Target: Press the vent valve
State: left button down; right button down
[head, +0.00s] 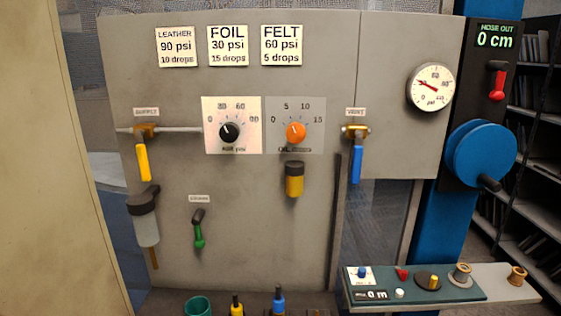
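The vent valve (357,164) is on the right part of the grey panel in the head view. It has a brass body under a small label reading VENT, and its long blue handle hangs straight down. Nothing touches it. The round pressure gauge (431,87) is up and to the right of it, with a red needle on the left part of the dial. Neither of my grippers shows in the head view.
The supply valve (143,161) with a yellow handle, black knob (229,132), orange knob (296,132) and green drain lever (198,234) share the panel. A blue hose reel (481,155) stands at right. A shelf (430,287) with small parts juts out below.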

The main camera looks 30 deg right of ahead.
aim_at(356, 155)
jog(key=z, duration=1.4)
